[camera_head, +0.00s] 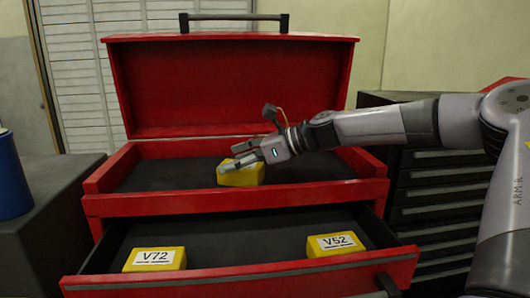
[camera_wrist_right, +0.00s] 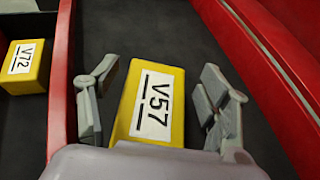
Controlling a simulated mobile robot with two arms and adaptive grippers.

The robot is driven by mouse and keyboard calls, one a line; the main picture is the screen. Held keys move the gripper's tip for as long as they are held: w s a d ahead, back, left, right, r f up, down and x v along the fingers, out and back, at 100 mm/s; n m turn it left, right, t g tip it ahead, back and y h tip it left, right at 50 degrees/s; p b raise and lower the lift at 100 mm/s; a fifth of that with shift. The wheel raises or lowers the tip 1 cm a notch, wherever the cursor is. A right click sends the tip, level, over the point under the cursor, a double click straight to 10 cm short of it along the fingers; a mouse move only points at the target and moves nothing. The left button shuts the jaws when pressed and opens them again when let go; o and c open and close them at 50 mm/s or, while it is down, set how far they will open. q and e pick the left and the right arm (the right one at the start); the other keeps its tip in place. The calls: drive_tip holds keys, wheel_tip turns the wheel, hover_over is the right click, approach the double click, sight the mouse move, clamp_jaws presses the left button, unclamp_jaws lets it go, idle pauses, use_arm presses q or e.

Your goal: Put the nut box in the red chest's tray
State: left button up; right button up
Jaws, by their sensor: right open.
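The red chest (camera_head: 230,90) stands with its lid up and its lower drawer pulled out. Its top tray (camera_head: 310,168) has a dark floor and holds a yellow box (camera_head: 241,176). In the right wrist view that box (camera_wrist_right: 152,104) bears the label V57. My right gripper (camera_head: 238,163) is at this box in the tray; in the wrist view its open fingers (camera_wrist_right: 155,105) stand on either side of the box, with gaps showing. The box rests on the tray floor. No label here reads "nut". My left gripper is not in view.
The open drawer (camera_head: 235,249) holds yellow boxes labelled V72 (camera_head: 155,260) and V52 (camera_head: 335,244); V72 also shows in the wrist view (camera_wrist_right: 24,66). A blue container (camera_head: 14,178) stands on a dark surface at left. A dark drawer cabinet (camera_head: 435,200) is at right.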

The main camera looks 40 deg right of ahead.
drive_tip(key=b+v, duration=0.2)
drive_tip(key=v, duration=0.8)
drive_tip(key=shift+f+b, duration=0.15)
drive_tip(key=shift+b, duration=0.25)
